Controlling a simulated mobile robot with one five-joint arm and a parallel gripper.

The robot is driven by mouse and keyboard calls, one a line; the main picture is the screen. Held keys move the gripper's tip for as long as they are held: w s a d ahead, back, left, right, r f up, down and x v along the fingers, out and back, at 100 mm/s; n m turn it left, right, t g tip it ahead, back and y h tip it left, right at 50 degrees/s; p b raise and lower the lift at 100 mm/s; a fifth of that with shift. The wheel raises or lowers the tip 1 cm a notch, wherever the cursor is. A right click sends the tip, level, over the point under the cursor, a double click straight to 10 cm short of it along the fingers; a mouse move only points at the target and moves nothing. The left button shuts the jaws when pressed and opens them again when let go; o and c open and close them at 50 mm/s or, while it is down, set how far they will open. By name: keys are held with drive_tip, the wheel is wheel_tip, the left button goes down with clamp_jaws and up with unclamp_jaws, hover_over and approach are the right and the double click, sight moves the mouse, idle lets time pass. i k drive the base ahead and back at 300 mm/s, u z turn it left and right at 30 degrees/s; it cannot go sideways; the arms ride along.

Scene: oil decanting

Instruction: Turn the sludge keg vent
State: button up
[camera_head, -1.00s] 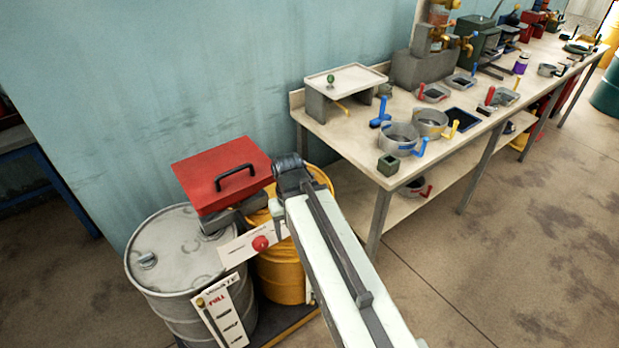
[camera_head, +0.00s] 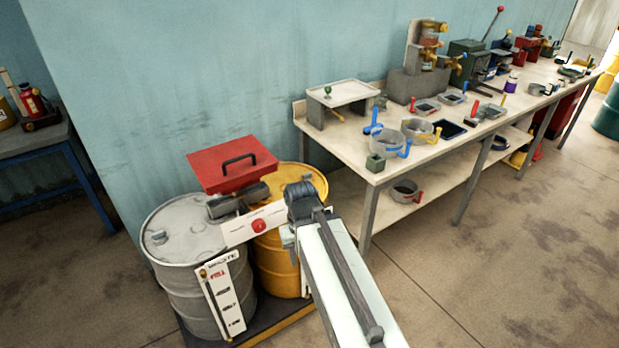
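Two drums stand side by side by the wall, a grey drum (camera_head: 188,292) and a yellow drum (camera_head: 277,268). I cannot tell for sure which is the sludge keg. A small metal cap (camera_head: 158,237) sits on the grey drum's top. A white plate with a red round knob or mark (camera_head: 258,225) stands at the front between the drums. A white gauge board marked "FULL" (camera_head: 222,295) is on the grey drum's front. My arm reaches over the yellow drum's right side and hides part of it.
A red box with a black handle (camera_head: 232,166) sits behind and above the drums. A long workbench (camera_head: 350,152) with pans and machines runs along the wall at right. A blue-framed table (camera_head: 35,142) stands at left. The floor at front right is clear.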

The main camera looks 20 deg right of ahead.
sight(307, 176)
drive_tip(key=z, duration=0.5)
drive_tip(key=i, duration=1.45)
drive_tip(key=u, duration=0.25)
